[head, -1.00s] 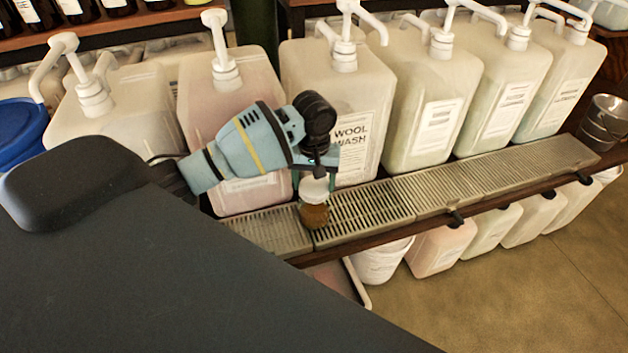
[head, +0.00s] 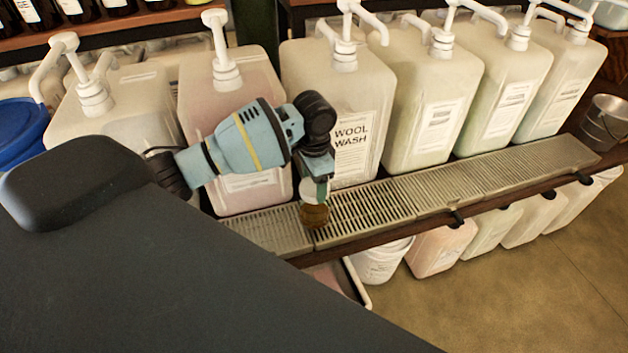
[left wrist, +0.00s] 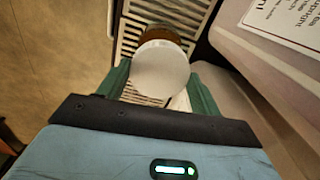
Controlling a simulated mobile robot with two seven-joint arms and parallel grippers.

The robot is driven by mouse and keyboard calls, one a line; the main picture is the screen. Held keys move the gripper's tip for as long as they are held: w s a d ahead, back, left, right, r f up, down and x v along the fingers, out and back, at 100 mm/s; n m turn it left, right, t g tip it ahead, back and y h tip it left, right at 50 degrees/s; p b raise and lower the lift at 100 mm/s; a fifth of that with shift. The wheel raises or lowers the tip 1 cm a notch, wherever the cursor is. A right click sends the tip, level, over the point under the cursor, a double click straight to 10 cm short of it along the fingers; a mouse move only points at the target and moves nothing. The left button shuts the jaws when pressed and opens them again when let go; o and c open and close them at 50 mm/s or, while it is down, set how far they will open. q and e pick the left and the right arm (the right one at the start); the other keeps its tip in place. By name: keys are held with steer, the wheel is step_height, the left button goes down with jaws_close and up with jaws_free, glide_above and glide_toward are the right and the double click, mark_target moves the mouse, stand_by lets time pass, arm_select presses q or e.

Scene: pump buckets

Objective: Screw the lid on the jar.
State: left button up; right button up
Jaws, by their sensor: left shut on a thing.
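The jar (head: 314,217) is small and amber-brown and stands on the slatted metal drip tray in front of the jugs. The white round lid (head: 313,188) is at the jar's top, in my left gripper (head: 316,186). In the left wrist view the lid (left wrist: 160,70) sits between the green fingers of my left gripper (left wrist: 162,88), with the brown jar (left wrist: 160,34) showing just past its edge. My left gripper is shut on the lid, pointing down from above. Whether the lid's threads are engaged cannot be told. My right gripper is not in view.
Large jugs with white pumps stand in a row behind the drip tray (head: 430,193), one labelled wool wash (head: 350,100). A metal bucket (head: 606,122) is at the far right, and a blue lid (head: 22,130) at the left. More jugs stand below.

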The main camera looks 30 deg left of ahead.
arm_select(q)
steer(key=m, duration=0.2)
steer(key=shift+m, duration=0.4)
steer(key=o, duration=1.1)
